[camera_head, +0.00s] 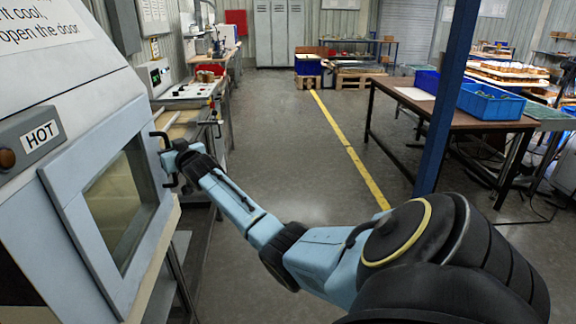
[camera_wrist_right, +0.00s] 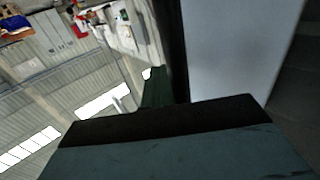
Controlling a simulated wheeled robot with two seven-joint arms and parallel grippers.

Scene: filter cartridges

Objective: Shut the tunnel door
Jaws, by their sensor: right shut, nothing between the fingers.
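The tunnel door (camera_head: 66,190) has a light grey-blue frame around a window (camera_head: 118,200). It is on the front of the grey machine at the left of the head view. I cannot tell whether it is flush or slightly ajar. My right gripper (camera_head: 163,160) is shut and empty at the door's right edge, by the upper part of the frame. Black parts overlap there, so contact and any handle are unclear. In the right wrist view a dark finger (camera_wrist_right: 156,88) shows beside a plain pale surface (camera_wrist_right: 240,50), probably the door. My left gripper is not in view.
A HOT sign (camera_head: 40,136) is on the machine above the door. A dark recess (camera_head: 14,285) shows at lower left. A workbench (camera_head: 185,104) stands beyond the door. A blue post (camera_head: 447,95) and a table with blue bins (camera_head: 490,103) are to the right. The floor between is clear.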

